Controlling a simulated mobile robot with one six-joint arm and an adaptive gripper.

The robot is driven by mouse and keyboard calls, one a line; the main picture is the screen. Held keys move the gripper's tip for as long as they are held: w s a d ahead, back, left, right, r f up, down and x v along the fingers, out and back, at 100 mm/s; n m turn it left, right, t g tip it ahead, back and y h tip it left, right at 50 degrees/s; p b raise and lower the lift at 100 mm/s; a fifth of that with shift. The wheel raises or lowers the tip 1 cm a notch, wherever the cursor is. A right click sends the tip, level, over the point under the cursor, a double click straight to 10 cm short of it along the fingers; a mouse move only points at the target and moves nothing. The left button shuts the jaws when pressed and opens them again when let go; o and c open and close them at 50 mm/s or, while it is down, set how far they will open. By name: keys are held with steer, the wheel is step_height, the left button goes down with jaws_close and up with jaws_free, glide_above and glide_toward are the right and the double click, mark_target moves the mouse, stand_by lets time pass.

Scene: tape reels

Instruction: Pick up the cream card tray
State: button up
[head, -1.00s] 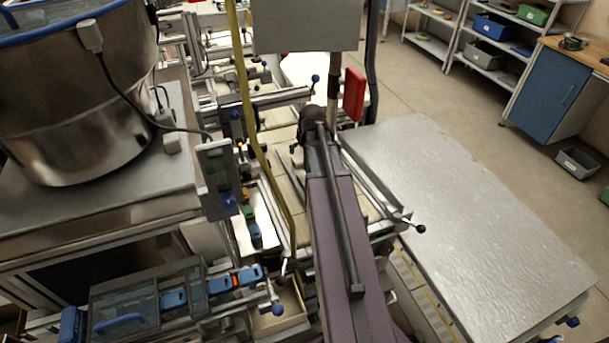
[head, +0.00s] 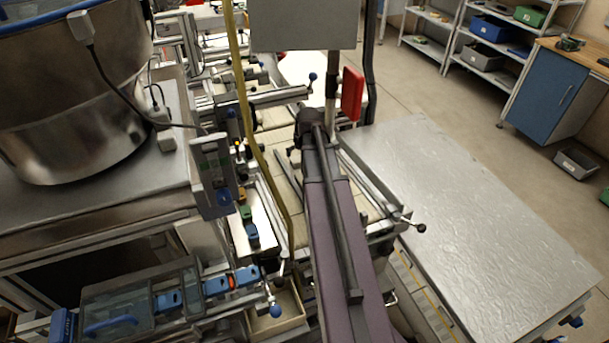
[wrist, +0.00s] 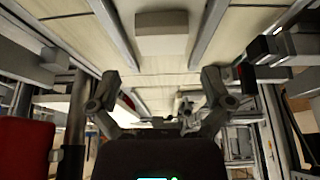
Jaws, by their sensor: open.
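A pale cream-grey block (wrist: 161,32), which looks like the card tray, lies on the cream slatted bed at the top of the wrist view. Its inside is not visible. My gripper (wrist: 160,92) is open, with its two fingers spread and nothing between them. The block lies beyond the fingertips in the picture, apart from them. In the head view my purple arm covers the middle of the bed, and I cannot make out the block there. The gripper end is mostly hidden there by my arm.
The bed (head: 279,183) is flanked by metal rails and a yellow hose (head: 251,130). A control box (head: 213,172) and a large steel drum (head: 80,100) stand left. A red piece (head: 352,94) is on a post behind. A grey-topped table (head: 470,220) is clear at right.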

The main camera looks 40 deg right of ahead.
mark_target(297, 158)
steer(key=shift+f, duration=0.15)
steer(key=shift+b+x, duration=2.4)
steer(key=shift+x, duration=0.1)
steer(key=shift+w+a, duration=0.1)
steer(key=shift+w, duration=0.05)
steer(key=c, duration=1.1)
